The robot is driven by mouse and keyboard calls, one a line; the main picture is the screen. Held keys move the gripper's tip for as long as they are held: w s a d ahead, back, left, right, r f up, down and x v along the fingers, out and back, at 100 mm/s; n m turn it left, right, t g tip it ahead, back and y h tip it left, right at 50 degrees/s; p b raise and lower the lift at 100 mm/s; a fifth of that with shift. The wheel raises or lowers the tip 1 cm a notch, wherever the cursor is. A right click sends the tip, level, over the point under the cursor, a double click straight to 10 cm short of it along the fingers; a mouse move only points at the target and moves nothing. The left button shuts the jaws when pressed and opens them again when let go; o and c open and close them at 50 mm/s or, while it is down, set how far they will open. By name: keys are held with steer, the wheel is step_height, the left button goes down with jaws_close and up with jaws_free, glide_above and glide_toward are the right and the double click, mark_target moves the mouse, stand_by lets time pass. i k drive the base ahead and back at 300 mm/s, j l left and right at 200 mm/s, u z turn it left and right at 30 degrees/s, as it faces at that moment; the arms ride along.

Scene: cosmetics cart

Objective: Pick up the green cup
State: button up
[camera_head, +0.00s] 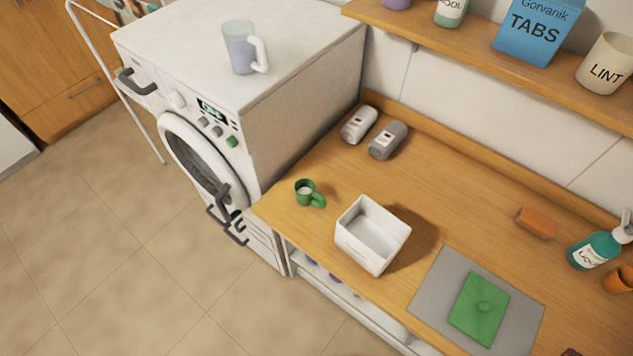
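The green cup (302,198) stands upright on the wooden counter, near its front left corner. Its handle points right and toward the counter's front edge. Its inside looks pale. It stands apart from the white open box (365,256) to its right. Nothing covers the cup in the head view. My gripper is not in view.
A white washing machine (290,110) stands left of the wooden counter (465,215), with a translucent mug (240,52) on top. A grey mat (425,290) with a green packet (478,310) lies right.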

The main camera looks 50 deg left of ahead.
mark_target(306, 193)
steer(key=u, duration=2.2)
